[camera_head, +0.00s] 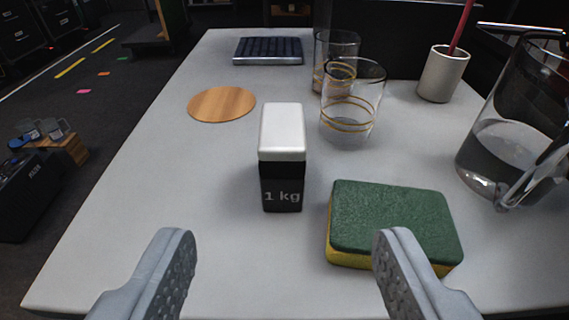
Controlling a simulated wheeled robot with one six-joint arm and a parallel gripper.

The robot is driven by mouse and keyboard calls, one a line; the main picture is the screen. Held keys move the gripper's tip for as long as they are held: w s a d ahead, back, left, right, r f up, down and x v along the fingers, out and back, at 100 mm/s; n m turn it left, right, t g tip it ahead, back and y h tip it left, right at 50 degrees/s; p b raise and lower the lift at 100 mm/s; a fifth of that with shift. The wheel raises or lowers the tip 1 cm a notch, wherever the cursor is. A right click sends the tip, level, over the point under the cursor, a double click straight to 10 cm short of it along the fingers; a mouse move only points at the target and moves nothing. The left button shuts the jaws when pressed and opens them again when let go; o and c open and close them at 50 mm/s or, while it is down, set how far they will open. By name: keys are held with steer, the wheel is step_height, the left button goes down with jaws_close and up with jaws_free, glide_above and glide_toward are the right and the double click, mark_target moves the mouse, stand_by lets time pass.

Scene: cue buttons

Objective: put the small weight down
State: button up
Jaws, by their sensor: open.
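The small weight (282,160) is a block with a white top and a black lower part marked "1 kg". It stands upright on the grey-white table (150,190), near the middle of the view. My gripper (284,262) is open, with its two grey fingers wide apart at the bottom of the view. The weight stands ahead of the fingers, apart from both, and nothing is between them.
A green and yellow sponge (393,222) lies right of the weight, close to my right finger. Two glasses (352,112) with gold bands, a jug (500,150), a cup (442,75), a wooden disc (222,104) and a keyboard (268,50) stand around. The table's left side is clear.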

mark_target(282, 110)
steer(key=shift+x, duration=8.6)
steer(key=shift+r, duration=0.1)
jaws_close()
